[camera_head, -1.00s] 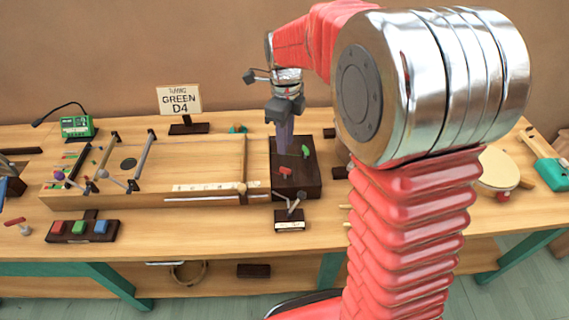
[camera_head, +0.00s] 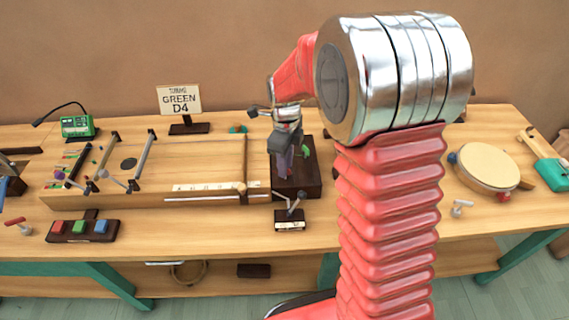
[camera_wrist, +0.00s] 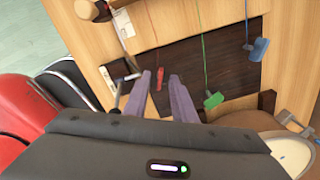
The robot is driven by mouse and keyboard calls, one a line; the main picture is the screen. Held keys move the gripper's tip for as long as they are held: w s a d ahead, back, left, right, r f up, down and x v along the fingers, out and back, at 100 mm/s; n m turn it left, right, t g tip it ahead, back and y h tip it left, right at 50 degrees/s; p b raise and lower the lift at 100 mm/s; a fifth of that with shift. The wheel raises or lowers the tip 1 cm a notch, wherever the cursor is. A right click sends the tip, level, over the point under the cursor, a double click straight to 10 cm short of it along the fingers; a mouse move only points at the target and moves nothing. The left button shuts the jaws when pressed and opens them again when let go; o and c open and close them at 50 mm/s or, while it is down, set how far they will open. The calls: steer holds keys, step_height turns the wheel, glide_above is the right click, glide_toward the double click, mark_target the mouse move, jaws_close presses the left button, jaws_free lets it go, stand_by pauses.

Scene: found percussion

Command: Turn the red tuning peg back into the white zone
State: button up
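The red tuning peg (camera_wrist: 160,78) shows in the wrist view, standing over the dark peg block (camera_wrist: 140,65) at the end of a red string. My gripper (camera_wrist: 166,74) is open, with one purple finger on each side of the red peg. I cannot tell whether either finger touches it. In the head view my gripper (camera_head: 283,172) is low over the dark block (camera_head: 305,180) and hides the red peg. The green peg (camera_wrist: 213,100) and blue peg (camera_wrist: 258,48) are to the right in the wrist view. I cannot make out a white zone.
A small stand with a metal lever (camera_head: 290,222) is just in front of the block. The long wooden string box (camera_head: 200,155) lies to its left. A sign (camera_head: 179,100) reading GREEN D4 stands behind. A round drum (camera_head: 486,165) lies at the right.

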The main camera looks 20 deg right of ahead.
steer(key=shift+c, duration=0.5)
jaws_close()
steer(key=shift+a, duration=0.1)
steer(key=shift+n, duration=0.5)
